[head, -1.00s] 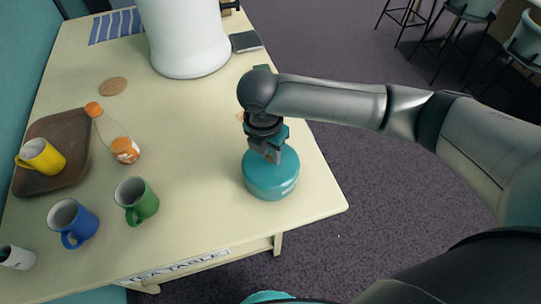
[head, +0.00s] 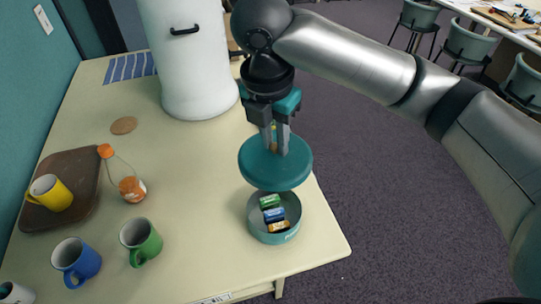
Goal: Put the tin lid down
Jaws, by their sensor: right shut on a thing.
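The teal tin lid (head: 275,170) is held in the air by my right gripper (head: 276,145), which is shut on it from above. The lid is a little above and behind the open round teal tin (head: 275,235), apart from it. The tin stands near the right edge of the table and holds several small wrapped pieces, green, blue and orange. The lid covers part of the view of the tin's back rim. My left gripper is not in view.
On the cream table (head: 195,185) stand a green mug (head: 141,241), a blue mug (head: 76,262), a bottle (head: 126,180) with an orange cap and a brown tray (head: 80,215) with a yellow mug (head: 50,193). A round coaster (head: 124,125) and a white urn (head: 190,60) are farther back. The table between bottle and tin is clear.

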